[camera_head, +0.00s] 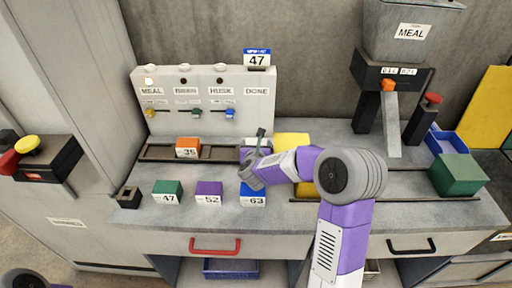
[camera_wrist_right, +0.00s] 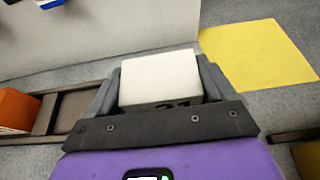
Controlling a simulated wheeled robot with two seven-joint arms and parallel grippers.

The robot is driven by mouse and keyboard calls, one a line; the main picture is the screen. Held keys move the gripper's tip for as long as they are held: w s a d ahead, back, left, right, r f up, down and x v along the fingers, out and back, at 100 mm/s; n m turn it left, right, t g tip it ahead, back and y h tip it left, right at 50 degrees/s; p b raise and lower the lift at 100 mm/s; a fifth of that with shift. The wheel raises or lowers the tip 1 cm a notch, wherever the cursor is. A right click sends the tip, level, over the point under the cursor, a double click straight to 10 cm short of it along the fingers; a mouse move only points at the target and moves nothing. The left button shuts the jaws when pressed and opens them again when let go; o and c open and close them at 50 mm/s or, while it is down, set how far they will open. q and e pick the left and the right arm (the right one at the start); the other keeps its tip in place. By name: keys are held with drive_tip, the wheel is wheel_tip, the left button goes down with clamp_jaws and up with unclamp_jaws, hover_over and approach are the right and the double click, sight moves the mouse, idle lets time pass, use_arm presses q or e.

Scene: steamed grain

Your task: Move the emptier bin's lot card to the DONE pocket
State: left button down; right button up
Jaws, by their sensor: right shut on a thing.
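The lot card (camera_head: 257,58), with a blue top band and the number 47, stands upright at the top of the DONE pocket (camera_head: 257,91) of the pale board. The board's other labels read MEAL (camera_head: 151,91), one hard to read, and HUSK (camera_head: 220,91). My right gripper (camera_head: 251,158) is low in front of the board, beside the rail. In the wrist view my right gripper (camera_wrist_right: 160,88) is shut on a white block (camera_wrist_right: 160,78) with a partly hidden dark number. My left gripper is out of view.
An orange block (camera_head: 188,147) marked 35 sits on the dark rail. Green (camera_head: 168,190), purple (camera_head: 208,191) and blue (camera_head: 252,193) blocks stand in front. A yellow pad (camera_head: 291,140) lies right of my gripper. The MEAL hopper (camera_head: 398,75) stands right, near a green box (camera_head: 457,173).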

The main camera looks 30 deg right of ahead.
drive_tip(key=o, duration=0.9)
drive_tip(key=shift+o, duration=0.2)
drive_tip(key=shift+r, duration=0.1)
drive_tip(key=p+v, duration=0.1)
drive_tip(key=v, duration=1.1)
